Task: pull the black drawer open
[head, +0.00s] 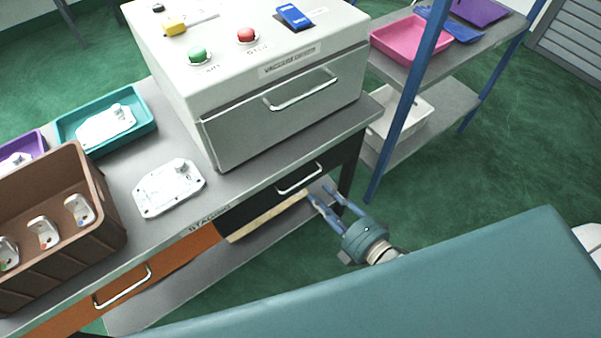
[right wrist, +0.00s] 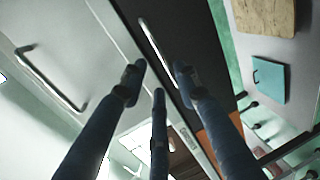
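The black drawer (head: 258,204) is under the grey table top, and its front looks flush with the table, so it appears shut. Its silver bar handle (head: 299,178) runs along the front. My right gripper (head: 323,195) is in front of the drawer, just right of and below the handle. In the right wrist view the gripper's blue fingers (right wrist: 159,75) are spread with nothing between them. The handle (right wrist: 157,50) shows beyond their tips, against the dark drawer front (right wrist: 198,40); I see no contact. My left gripper is out of view.
A white machine (head: 285,110) with its own handle stands on the table above the drawer. An orange drawer (head: 175,262) is to the left. A wooden board (head: 265,217) lies on the shelf below. A shelf rack with a blue post (head: 405,105) stands right; floor between is clear.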

